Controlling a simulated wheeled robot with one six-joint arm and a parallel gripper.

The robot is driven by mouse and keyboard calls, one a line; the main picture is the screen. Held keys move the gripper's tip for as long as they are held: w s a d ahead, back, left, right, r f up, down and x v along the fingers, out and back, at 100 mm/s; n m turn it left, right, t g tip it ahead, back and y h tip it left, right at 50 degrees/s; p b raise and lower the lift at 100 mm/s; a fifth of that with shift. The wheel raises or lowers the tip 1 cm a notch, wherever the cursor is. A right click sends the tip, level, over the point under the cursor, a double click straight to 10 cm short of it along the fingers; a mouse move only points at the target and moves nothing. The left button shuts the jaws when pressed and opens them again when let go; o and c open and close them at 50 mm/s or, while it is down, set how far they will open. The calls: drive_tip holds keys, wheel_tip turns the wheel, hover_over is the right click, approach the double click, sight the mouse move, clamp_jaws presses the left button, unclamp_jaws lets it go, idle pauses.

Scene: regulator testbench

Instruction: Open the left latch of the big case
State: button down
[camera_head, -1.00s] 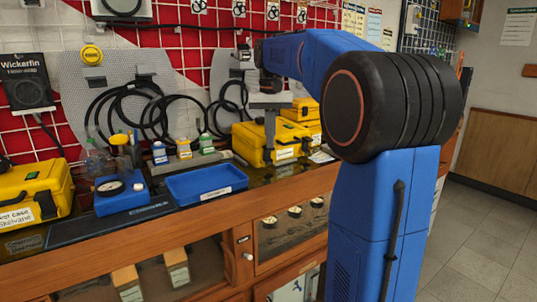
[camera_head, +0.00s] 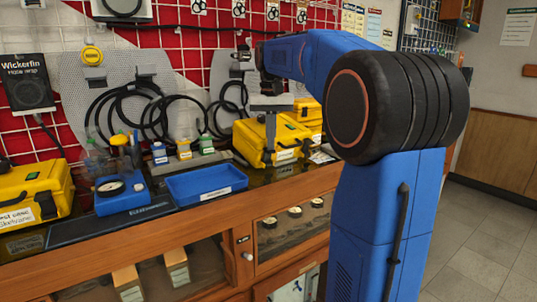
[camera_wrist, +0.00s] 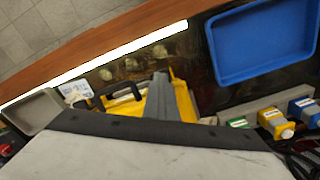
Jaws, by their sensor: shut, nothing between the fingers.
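A yellow case (camera_head: 252,140) stands on the bench at the middle right, with a white label on its front. In the wrist view its yellow body (camera_wrist: 182,100) and black handle (camera_wrist: 124,95) show partly behind my gripper. My gripper (camera_head: 268,160) is shut and empty, pointing down at the front of this case. In the wrist view, my gripper (camera_wrist: 160,76) lies across the case's front, to the right of the handle. I cannot tell whether it touches the case. The left latch is not clearly visible, likely hidden by the fingers.
A blue tray (camera_head: 205,193) lies left of the case. Small bottles (camera_head: 184,149) stand behind the tray. Another yellow case (camera_head: 308,115) is behind right, and a labelled one (camera_head: 42,190) sits at far left. A grey bin (camera_wrist: 35,110) shows in the wrist view.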

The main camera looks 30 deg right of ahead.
drive_tip(key=shift+w+f, duration=0.3)
drive_tip(key=shift+f, duration=0.35)
drive_tip(key=shift+w+f, duration=0.3)
drive_tip(key=shift+f, duration=0.3)
drive_tip(key=shift+s+r, duration=0.15)
drive_tip(key=shift+s, duration=0.3)
drive_tip(key=shift+s+d+r, duration=0.1)
drive_tip(key=shift+s+r, duration=0.65)
drive_tip(key=shift+r, duration=0.3)
wheel_tip(320, 180, up, 7)
drive_tip(key=shift+s, duration=0.1)
